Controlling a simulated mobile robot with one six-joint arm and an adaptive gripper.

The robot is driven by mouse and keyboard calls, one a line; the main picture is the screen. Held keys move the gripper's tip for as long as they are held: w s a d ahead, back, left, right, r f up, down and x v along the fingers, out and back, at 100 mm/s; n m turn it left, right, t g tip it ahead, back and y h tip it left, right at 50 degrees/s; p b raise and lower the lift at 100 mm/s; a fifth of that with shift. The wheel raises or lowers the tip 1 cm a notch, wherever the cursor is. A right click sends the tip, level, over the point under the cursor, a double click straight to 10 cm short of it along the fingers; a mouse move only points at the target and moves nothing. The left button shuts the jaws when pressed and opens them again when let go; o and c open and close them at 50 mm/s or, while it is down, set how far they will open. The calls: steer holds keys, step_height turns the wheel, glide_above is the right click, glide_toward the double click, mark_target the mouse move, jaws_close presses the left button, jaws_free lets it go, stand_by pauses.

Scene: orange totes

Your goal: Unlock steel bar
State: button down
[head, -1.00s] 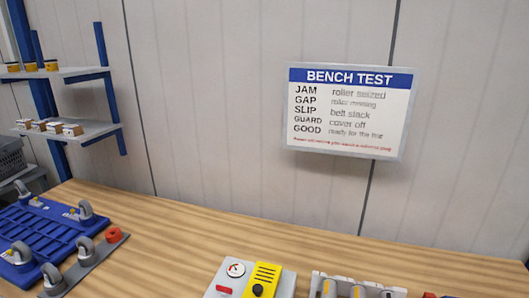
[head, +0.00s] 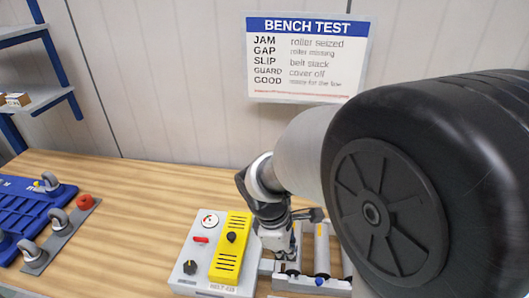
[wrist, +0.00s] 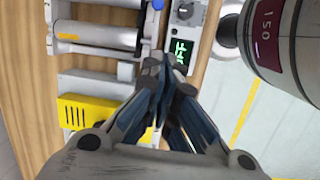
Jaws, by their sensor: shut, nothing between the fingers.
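A roller unit with a pale steel frame stands on the bench right of a grey test box, partly behind my arm; its front rail (head: 300,284) carries a blue knob (head: 320,281). In the wrist view a steel rail (wrist: 148,35) runs beside a thick roller (wrist: 100,33), with a blue knob at its top end. I cannot tell which part is the steel bar to unlock. My gripper (wrist: 166,70) is shut and empty, its fingertips together over the rail's lower part; contact cannot be told. In the head view my arm hides much of the unit.
The grey test box (head: 188,268) has a gauge, red switch, black dial and yellow slatted cover (head: 231,262). A small green display (wrist: 180,50) is near my fingertips. A blue tray (head: 22,207) and grey plate with casters and red knob (head: 84,202) lie left. The bench between is clear.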

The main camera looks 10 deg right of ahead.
step_height(320, 180, down, 3)
steer(key=w+n, duration=0.1)
steer(key=n, duration=0.1)
steer(key=b, duration=0.3)
glide_toward(314, 285)
steer(key=w+a+f, duration=0.1)
steer(key=a+f, duration=0.3)
steer(key=a, duration=0.1)
steer(key=d, duration=0.2)
steer(key=d+f, duration=0.1)
steer(key=shift+d+n+g+h, duration=0.3)
steer(key=shift+s+d, duration=0.1)
steer(key=shift+d, duration=0.2)
steer(key=shift+d, duration=0.1)
steer(key=shift+s+d+f, duration=0.1)
steer(key=shift+s+d, duration=0.25)
steer(key=shift+d, duration=0.5)
steer(key=shift+a, duration=0.1)
